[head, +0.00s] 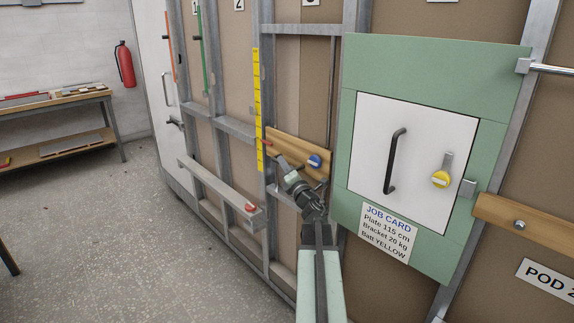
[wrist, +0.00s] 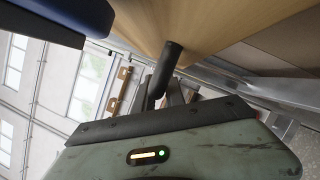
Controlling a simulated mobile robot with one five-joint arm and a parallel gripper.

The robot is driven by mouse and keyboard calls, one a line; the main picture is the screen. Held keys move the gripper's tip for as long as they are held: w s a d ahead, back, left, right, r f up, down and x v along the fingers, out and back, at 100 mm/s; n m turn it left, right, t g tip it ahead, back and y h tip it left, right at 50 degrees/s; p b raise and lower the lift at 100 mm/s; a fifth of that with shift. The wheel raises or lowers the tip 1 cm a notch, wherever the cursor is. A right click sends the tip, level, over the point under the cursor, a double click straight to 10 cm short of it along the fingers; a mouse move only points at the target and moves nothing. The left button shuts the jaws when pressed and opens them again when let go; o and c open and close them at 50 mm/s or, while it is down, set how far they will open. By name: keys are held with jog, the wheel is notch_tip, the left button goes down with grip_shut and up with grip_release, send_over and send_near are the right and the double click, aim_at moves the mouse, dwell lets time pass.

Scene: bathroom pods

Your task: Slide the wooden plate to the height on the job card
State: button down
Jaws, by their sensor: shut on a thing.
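The wooden plate (head: 294,144) sits between wall studs, with a blue knob (head: 314,161) at its right and its left end beside a yellow scale (head: 257,110). The scale's numbers are too small to read. The job card (head: 388,232) reads Plate 115 cm, Bracket 20 kg, Batt YELLOW. My gripper (head: 281,161) is at the plate's lower left part. In the wrist view the plate (wrist: 205,25) fills the top, and a dark peg handle (wrist: 168,62) runs from it to my gripper (wrist: 160,95), which is shut on it. The fingertips are partly hidden.
A green panel (head: 435,60) with a white door (head: 420,120), dark handle and yellow knob stands right of my arm. A metal rail (head: 222,190) with a red knob is at lower left. A workbench (head: 60,102) is far left.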

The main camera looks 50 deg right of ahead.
jog(key=shift+s+d+r, duration=0.1)
jog(key=shift+d, duration=0.15)
jog(key=shift+a+r+p, duration=0.15)
jog(key=shift+r+p, duration=0.15)
jog(key=shift+p, duration=0.25)
notch_tip(320, 180, up, 19)
jog(key=p, duration=1.9)
jog(key=shift+w+a, duration=0.2)
